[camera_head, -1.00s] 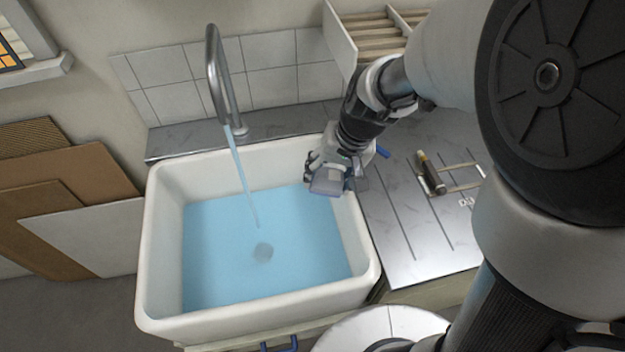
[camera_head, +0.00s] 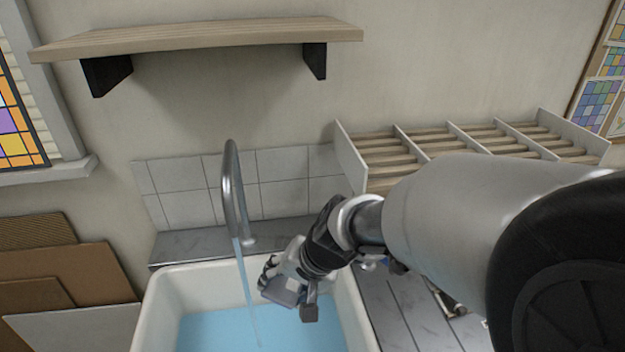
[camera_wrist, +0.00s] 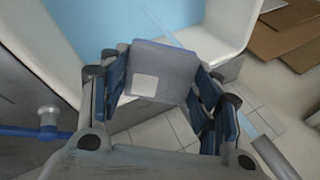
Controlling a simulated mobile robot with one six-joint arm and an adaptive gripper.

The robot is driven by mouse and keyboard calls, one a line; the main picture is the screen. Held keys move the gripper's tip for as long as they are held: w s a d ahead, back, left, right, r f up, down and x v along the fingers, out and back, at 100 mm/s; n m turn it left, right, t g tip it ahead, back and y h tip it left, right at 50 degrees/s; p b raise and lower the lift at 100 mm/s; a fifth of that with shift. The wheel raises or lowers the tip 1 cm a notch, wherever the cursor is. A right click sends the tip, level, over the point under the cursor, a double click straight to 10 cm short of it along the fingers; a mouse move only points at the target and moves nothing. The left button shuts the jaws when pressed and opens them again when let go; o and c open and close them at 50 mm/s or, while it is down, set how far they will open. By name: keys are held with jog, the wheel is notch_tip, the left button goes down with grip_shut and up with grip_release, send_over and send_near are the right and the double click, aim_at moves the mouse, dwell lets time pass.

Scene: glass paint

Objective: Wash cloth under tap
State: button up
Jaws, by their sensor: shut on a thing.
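The cloth (camera_wrist: 165,62) is a flat grey-blue piece with a white patch in the wrist view. My gripper (camera_wrist: 155,88) is shut on it, with fingers on both sides. In the head view my gripper (camera_head: 290,294) holds the cloth above the right part of the sink, just right of the falling water. The tap (camera_head: 232,190) is a curved metal spout at the back of the sink. A blue stream (camera_head: 247,290) runs from it into the basin. The stream and cloth look apart in the head view; I cannot tell how close they are in depth.
The white sink (camera_head: 152,312) holds blue water (camera_head: 205,335). A grooved metal drainboard (camera_head: 385,315) lies to its right, partly behind my arm. A slatted rack (camera_head: 375,160) stands behind. A wooden shelf (camera_head: 200,35) hangs above the tap. Boards (camera_head: 80,265) lean at left.

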jog(key=w+a+f+p, duration=0.1)
jog(key=w+a+p, duration=0.1)
jog(key=w+a, duration=0.2)
jog(key=shift+w+a+f, duration=0.25)
jog(key=shift+a+f, duration=0.05)
jog(key=shift+a, duration=1.2)
jog(key=shift+d, duration=0.1)
jog(key=shift+w+d, duration=0.25)
jog(key=shift+w, duration=0.25)
jog(key=shift+s+a, duration=0.1)
jog(key=shift+s, duration=0.05)
jog(key=shift+s+a, duration=0.25)
jog(key=shift+s, duration=0.15)
jog(key=shift+w+b, duration=0.1)
jog(key=shift+b, duration=0.2)
